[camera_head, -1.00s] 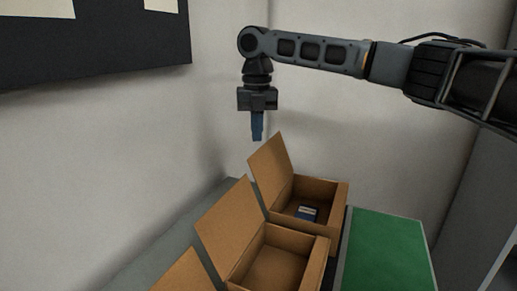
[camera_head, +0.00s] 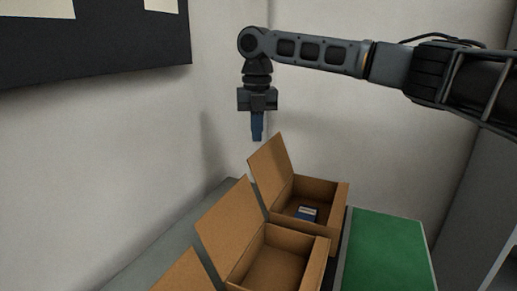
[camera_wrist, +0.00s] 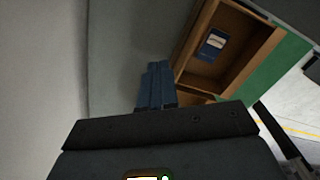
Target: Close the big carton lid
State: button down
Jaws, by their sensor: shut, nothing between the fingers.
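Several brown cartons stand in a row with their lids raised. The far carton (camera_head: 319,189) has its lid (camera_head: 269,163) open and tilted up to the left, and a small blue box (camera_head: 307,213) lies inside. The middle carton (camera_head: 309,243) looks empty inside, with its lid (camera_head: 228,223) also up. Only a lid corner (camera_head: 181,274) of a nearer one shows. I cannot tell which carton is the big one. My gripper (camera_head: 257,138) points down, shut and empty, above and slightly left of the far lid's top. In the wrist view, the blue fingers (camera_wrist: 155,82) are together beside the far carton (camera_wrist: 230,78).
A green mat (camera_head: 387,250) lies right of the cartons. A grey table strip (camera_head: 170,248) runs along their left, beside the wall. A dark board (camera_head: 100,40) hangs on the left wall. The air around my gripper is clear.

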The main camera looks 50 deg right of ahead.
dwell(0.6)
jog(key=shift+f, duration=1.7)
jog(key=shift+s+p, duration=0.15)
jog(key=shift+p, duration=0.15)
jog(key=s+d+p, duration=0.2)
jog(key=s, duration=0.5)
jog(key=shift+d, duration=0.3)
jog(key=shift+w, duration=0.1)
jog(key=shift+w+a+p, duration=0.2)
jog(key=shift+w+p, duration=0.25)
notch_tip(320, 180, up, 7)
jog(key=p, duration=0.5)
jog(key=shift+p, duration=0.35)
